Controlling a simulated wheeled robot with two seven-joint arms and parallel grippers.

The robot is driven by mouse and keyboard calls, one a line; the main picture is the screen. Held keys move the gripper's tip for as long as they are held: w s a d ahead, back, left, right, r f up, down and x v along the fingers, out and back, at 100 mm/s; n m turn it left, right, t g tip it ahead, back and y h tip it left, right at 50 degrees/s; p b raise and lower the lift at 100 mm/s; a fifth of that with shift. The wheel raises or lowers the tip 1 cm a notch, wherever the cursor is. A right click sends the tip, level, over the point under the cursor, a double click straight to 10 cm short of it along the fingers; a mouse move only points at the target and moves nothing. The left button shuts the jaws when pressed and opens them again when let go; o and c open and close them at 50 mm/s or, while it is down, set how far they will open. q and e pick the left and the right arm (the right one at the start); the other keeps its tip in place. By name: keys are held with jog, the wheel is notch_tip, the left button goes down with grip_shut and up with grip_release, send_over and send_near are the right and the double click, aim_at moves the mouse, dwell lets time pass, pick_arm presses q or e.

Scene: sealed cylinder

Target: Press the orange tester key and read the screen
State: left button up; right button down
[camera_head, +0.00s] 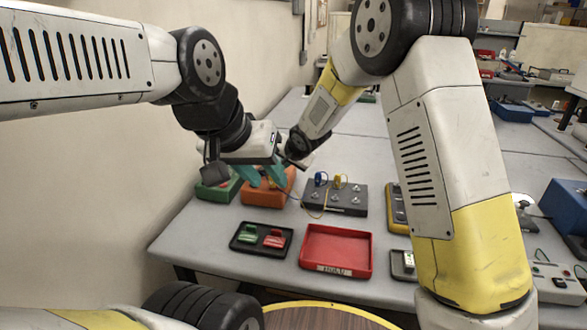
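My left gripper (263,175) is above the orange block (262,197), its teal fingertips apart with nothing visible between them. The fingertips overlap the block in the picture; I cannot tell whether they touch it. My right gripper (297,163) is beside the left one, and its fingers are mostly hidden. A yellow device (396,215), possibly the tester, lies on the table partly behind my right arm. No orange key or readable screen can be made out on it. A dark box (348,206) with metal posts has blue and yellow plugs and a thin yellow lead.
A green block (216,191) stands left of the orange one. A black tray (235,246) holds green and red pieces. An empty red tray (335,251) is beside it. A small grey device (403,264) lies right. Bare grey table (200,230) shows at front left.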

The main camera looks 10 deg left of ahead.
jog(key=shift+f, duration=0.1)
jog(key=shift+f, duration=0.3)
jog(key=shift+f, duration=0.4)
dwell(0.8)
dwell(0.3)
jog(key=shift+r, duration=0.8)
jog(key=shift+r, duration=0.1)
jog(key=shift+r, duration=2.4)
